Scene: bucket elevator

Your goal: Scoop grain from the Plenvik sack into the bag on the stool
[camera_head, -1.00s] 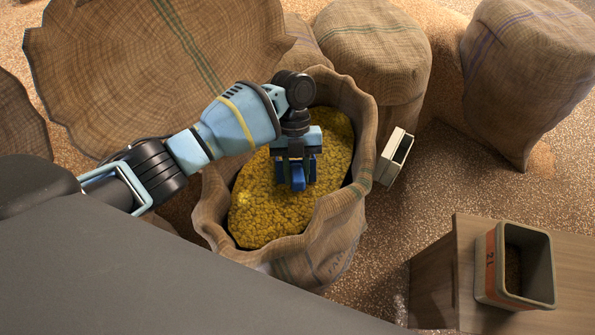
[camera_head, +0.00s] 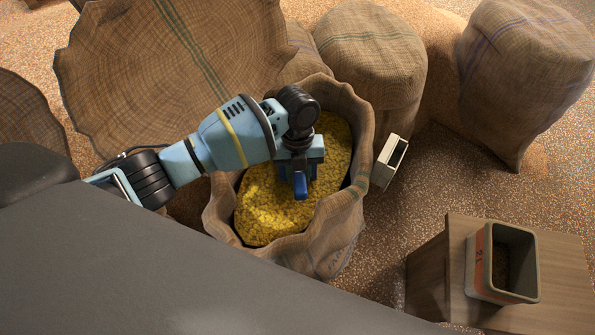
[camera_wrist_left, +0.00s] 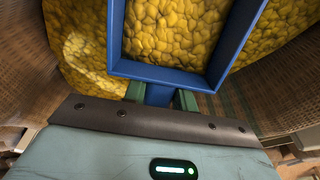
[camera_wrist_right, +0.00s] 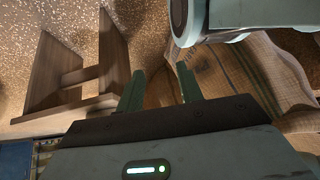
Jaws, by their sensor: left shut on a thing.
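An open burlap sack (camera_head: 358,205) full of yellow grain (camera_head: 270,205) stands at the middle of the head view; no name is readable on it. My left gripper (camera_wrist_left: 160,95) is shut on the handle of a blue scoop (camera_head: 300,185), over the grain inside the sack mouth. In the left wrist view the scoop's blue rim (camera_wrist_left: 165,76) frames yellow grain; how deep it sits is unclear. A rigid box with an orange label (camera_head: 480,262), dark inside, stands on the wooden stool (camera_head: 440,275) at lower right. My right gripper (camera_wrist_right: 160,92) is open and empty.
A small pale box (camera_head: 387,165) is at the sack's right rim. A closed sack (camera_head: 372,60) stands behind, another (camera_head: 520,80) at far right. A large burlap piece (camera_head: 150,70) spreads at upper left. Speckled floor (camera_head: 420,200) lies free between sack and stool.

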